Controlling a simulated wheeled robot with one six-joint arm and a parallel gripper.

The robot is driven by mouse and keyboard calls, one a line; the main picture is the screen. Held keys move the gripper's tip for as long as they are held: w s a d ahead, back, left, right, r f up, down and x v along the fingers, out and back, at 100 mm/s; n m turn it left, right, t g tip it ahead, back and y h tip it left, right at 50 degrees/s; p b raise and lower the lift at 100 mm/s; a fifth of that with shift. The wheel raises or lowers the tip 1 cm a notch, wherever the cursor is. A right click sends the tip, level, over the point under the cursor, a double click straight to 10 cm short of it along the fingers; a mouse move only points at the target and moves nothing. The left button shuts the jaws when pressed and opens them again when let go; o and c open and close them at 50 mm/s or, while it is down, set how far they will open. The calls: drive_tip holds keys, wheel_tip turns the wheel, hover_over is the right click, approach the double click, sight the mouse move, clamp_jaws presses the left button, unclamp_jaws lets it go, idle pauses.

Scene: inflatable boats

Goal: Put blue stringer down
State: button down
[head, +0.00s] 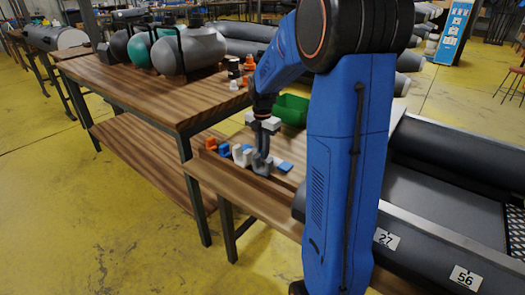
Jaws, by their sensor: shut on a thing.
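My gripper (262,166) points down over the near wooden workbench (232,182), its grey fingers low among small parts. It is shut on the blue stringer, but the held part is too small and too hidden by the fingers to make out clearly. A flat blue piece (285,167) shows just right of the fingertips; I cannot tell whether it touches them. Another small blue piece (224,150) stands to the left, in a row with orange (210,143) and white (240,155) pieces.
A green bin (291,110) stands behind my gripper. A higher wooden table (125,82) at left holds grey and teal rolls or tanks and small bottles. A dark grey inflatable tube (450,185) lies at right. Yellow floor is clear at front left.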

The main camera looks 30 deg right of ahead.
drive_tip(key=shift+f, duration=0.15)
drive_tip(key=c, duration=1.7)
unclamp_jaws()
drive_tip(key=shift+c, duration=0.2)
wheel_tip(320, 180, up, 12)
drive_tip(key=s+a+r+m+t, duration=0.1)
drive_tip(key=s+a+r+m, duration=0.2)
drive_tip(key=s+a+m, duration=0.4)
drive_tip(key=s+a+f+m+t, duration=0.2)
drive_tip(key=s+m, duration=0.5)
drive_tip(key=s, duration=0.4)
drive_tip(key=s+a+f+m+t, duration=0.1)
drive_tip(key=s+a+f+m, duration=0.3)
drive_tip(key=s, duration=0.8)
drive_tip(key=a+m, duration=0.2)
drive_tip(key=m, duration=0.2)
drive_tip(key=shift+s+a+t, duration=0.15)
drive_tip(key=shift+a+t, duration=0.25)
drive_tip(key=shift+r, duration=0.1)
